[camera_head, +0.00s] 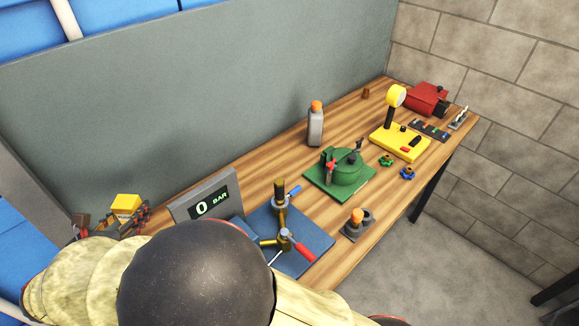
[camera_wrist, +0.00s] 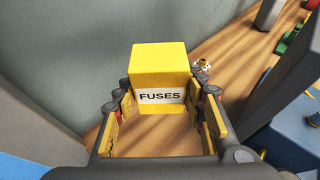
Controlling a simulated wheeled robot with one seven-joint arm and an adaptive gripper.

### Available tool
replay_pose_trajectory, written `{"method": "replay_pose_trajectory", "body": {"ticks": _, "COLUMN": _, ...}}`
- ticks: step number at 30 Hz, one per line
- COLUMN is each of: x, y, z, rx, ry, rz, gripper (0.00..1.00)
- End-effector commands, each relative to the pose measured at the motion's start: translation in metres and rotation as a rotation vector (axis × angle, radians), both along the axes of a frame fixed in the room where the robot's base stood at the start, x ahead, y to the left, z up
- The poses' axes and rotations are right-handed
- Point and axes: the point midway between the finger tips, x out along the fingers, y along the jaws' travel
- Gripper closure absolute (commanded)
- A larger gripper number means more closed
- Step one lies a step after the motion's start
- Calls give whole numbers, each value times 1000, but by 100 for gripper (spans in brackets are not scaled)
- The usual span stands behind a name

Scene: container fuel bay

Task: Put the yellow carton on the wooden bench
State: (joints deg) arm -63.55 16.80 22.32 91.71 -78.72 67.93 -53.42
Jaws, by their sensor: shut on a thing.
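The yellow carton (camera_wrist: 160,78), labelled "FUSES", sits between the two fingers of my gripper (camera_wrist: 161,112) in the wrist view. My gripper is shut on it. The wood surface shows below and behind the carton in the wrist view. I cannot tell whether the carton's base touches the wood. My arm hides the near left part of the bench in the head view.
A grey display (camera_head: 205,198) reading 0 BAR and a blue valve plate (camera_head: 300,240) stand right of the carton. A green fixture (camera_head: 340,173), a grey bottle (camera_head: 316,125) and a yellow gauge stand (camera_head: 400,140) stand farther along. A grey panel (camera_head: 220,90) rises behind the bench.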

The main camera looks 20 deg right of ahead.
Motion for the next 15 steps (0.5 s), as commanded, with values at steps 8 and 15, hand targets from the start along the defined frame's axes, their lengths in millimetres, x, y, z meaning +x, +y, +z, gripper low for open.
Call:
{"method": "replay_pose_trajectory", "body": {"ticks": 8, "x": 0, "y": 0, "z": -46, "rx": 0, "ry": 0, "rz": 0, "gripper": 87}}
{"method": "replay_pose_trajectory", "body": {"ticks": 15, "x": 0, "y": 0, "z": -51, "rx": 0, "ry": 0, "rz": 0, "gripper": 87}}
